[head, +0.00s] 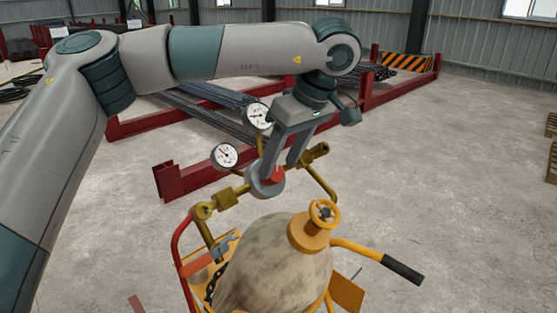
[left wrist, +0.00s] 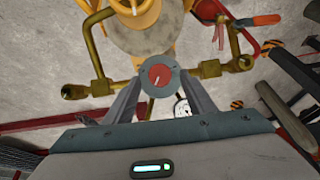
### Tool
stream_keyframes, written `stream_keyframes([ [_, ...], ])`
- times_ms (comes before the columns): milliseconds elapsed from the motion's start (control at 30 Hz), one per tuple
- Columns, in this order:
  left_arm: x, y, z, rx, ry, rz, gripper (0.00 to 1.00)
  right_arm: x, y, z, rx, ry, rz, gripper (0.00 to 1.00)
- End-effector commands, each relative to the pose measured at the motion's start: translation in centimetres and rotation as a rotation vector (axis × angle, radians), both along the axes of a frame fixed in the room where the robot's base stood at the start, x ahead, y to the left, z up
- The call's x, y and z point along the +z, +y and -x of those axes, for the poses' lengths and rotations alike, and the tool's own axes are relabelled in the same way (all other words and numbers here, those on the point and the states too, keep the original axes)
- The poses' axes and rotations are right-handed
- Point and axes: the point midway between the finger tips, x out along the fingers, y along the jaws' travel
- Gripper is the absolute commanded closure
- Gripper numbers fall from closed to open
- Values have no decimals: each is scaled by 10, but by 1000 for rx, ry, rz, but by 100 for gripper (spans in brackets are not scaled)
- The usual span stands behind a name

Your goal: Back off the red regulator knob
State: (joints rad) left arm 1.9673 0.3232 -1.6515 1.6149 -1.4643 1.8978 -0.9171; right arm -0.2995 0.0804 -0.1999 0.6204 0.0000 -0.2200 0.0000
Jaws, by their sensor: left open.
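The red regulator knob (head: 277,175) sits on the front of a round grey regulator body (head: 262,186) with brass fittings. In the left wrist view the red knob (left wrist: 160,76) is face-on, with a pale mark on it. My left gripper (head: 282,172) comes down from above, its two fingers open on either side of the knob. In the left wrist view the fingers (left wrist: 160,88) flank the regulator body. Whether they touch it cannot be told. Two white-faced gauges (head: 225,156) (head: 258,115) stand on the regulator. My right gripper is not in view.
A gas cylinder (head: 275,265) with an orange valve wheel (head: 324,214) stands in a yellow cart with a black-gripped handle (head: 403,269). A brass outlet (head: 314,153) projects right of the fingers. Red racks (head: 180,178) with rebar lie behind.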

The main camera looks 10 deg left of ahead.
Motion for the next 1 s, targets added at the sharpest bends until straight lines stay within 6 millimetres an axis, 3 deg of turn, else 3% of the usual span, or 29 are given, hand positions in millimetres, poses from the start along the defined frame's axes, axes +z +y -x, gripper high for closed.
stream_keyframes([
  [233,-19,7,-3,0,1,-1,50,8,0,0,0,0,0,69],
  [567,-21,8,-4,0,-1,1,50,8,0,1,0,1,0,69],
  [767,-21,8,-4,0,-1,1,91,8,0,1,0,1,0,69],
  [1000,-22,8,-4,4,-5,3,91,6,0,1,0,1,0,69],
])
